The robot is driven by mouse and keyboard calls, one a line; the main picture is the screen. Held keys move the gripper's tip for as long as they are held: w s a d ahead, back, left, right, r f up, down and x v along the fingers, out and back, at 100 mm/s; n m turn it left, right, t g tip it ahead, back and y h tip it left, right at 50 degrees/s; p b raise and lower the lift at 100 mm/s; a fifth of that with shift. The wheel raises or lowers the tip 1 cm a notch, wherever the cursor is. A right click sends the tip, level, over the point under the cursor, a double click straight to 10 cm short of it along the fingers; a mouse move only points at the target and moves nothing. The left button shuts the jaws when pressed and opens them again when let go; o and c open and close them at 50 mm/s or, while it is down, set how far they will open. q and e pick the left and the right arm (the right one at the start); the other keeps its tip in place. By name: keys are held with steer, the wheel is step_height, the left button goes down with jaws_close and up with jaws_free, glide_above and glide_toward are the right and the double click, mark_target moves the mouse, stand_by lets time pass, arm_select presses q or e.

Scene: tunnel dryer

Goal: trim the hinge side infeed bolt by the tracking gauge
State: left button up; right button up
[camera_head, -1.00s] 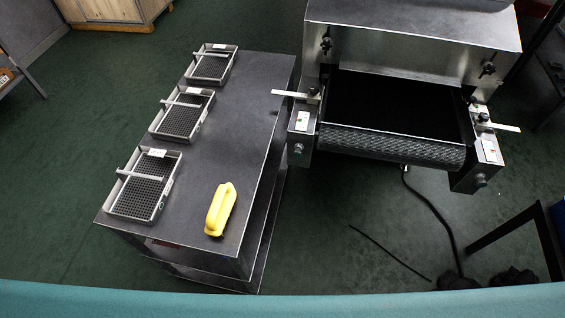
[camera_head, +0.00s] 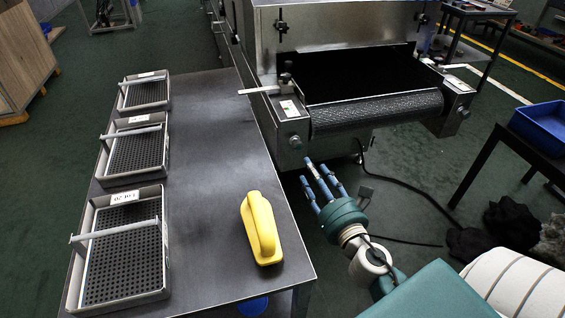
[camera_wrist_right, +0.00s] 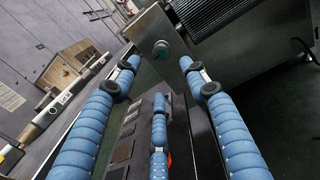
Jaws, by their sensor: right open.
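The dryer's infeed end has a dark mesh belt on a roller (camera_head: 375,113) between two metal end blocks. A round bolt head (camera_head: 295,141) sits on the front of the left block (camera_head: 291,122); a similar one (camera_head: 465,114) is on the right block. I cannot tell which is the hinge side. A pale flat pointer (camera_head: 258,91), possibly the gauge, sticks out left above the left block. My right gripper (camera_head: 318,178) is open and empty, below and just right of the left bolt. In the right wrist view its blue fingers (camera_wrist_right: 160,78) spread below a bolt head (camera_wrist_right: 161,49), apart from it.
A dark table (camera_head: 205,200) on the left bears several mesh trays (camera_head: 125,250) and a yellow handled object (camera_head: 261,228). A blue bin (camera_head: 540,125) stands on a stand at right. A black cable (camera_head: 400,186) and dark lumps (camera_head: 512,220) lie on the green floor.

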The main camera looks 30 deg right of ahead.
mark_target(299, 148)
steer(key=w, duration=0.3)
steer(key=w+d, duration=0.1)
steer(key=w, duration=0.3)
steer(key=w+d+p, duration=0.1)
steer(key=w, duration=0.2)
steer(key=shift+w, duration=0.15)
arm_select(q)
steer(key=shift+s+f, duration=1.15)
steer(key=shift+f, duration=0.05)
arm_select(e)
jaws_close()
